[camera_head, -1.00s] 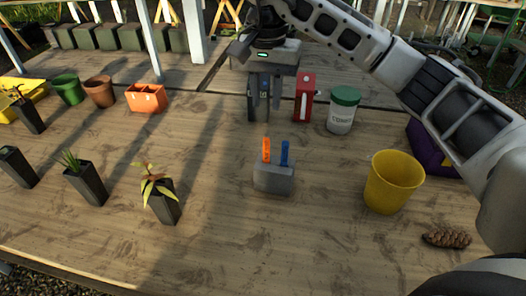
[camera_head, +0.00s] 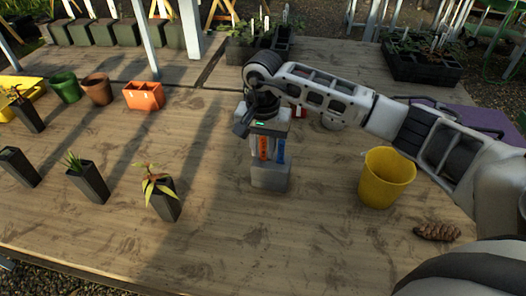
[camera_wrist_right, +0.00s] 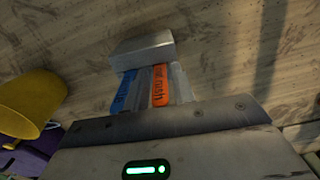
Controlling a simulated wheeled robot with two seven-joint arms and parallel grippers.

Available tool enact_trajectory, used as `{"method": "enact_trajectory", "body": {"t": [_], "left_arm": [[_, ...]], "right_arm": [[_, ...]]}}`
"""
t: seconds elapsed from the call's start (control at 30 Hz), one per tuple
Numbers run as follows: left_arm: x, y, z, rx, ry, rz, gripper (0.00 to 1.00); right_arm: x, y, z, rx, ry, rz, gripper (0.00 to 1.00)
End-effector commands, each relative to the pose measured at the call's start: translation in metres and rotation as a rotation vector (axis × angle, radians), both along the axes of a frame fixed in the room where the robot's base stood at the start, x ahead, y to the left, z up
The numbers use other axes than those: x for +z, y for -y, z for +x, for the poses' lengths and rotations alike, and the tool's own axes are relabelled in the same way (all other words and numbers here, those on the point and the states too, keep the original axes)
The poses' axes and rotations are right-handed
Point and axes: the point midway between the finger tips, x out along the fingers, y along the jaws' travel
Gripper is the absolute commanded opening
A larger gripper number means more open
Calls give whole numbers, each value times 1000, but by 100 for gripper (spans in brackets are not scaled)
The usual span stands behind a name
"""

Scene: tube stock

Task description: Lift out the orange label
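The orange label (camera_head: 264,147) stands upright in a grey block (camera_head: 270,177) on the wooden table. A blue label (camera_head: 281,151) stands beside it in the same block. My right gripper (camera_head: 265,152) points down above the block, its fingers on either side of the orange label. In the right wrist view the orange label (camera_wrist_right: 160,86) shows dark lettering and lies between the two fingers (camera_wrist_right: 161,88); whether they press on it is unclear. The blue label (camera_wrist_right: 124,92) is outside the fingers, close beside one. My left gripper is not in view.
A yellow pot (camera_head: 386,180) stands right of the block, with a pine cone (camera_head: 437,232) in front. Black pots with plants (camera_head: 162,197) stand to the left. An orange planter (camera_head: 143,97) is behind left.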

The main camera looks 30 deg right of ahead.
Motion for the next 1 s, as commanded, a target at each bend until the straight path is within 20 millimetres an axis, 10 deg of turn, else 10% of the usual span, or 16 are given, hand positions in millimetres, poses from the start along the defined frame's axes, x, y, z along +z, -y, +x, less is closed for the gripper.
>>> {"method": "enact_trajectory", "body": {"t": [0.2, 0.3, 0.67, 1.0], "left_arm": [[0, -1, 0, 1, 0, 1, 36], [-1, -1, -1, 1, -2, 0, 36], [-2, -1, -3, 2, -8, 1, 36], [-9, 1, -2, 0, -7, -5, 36]], "right_arm": [[-1, 0, 0, 0, 1, 1, 23], [-1, 0, 0, 0, 1, 1, 0], [4, 0, 1, 0, 2, 1, 0], [65, 0, 2, 1, 6, 1, 0]]}}
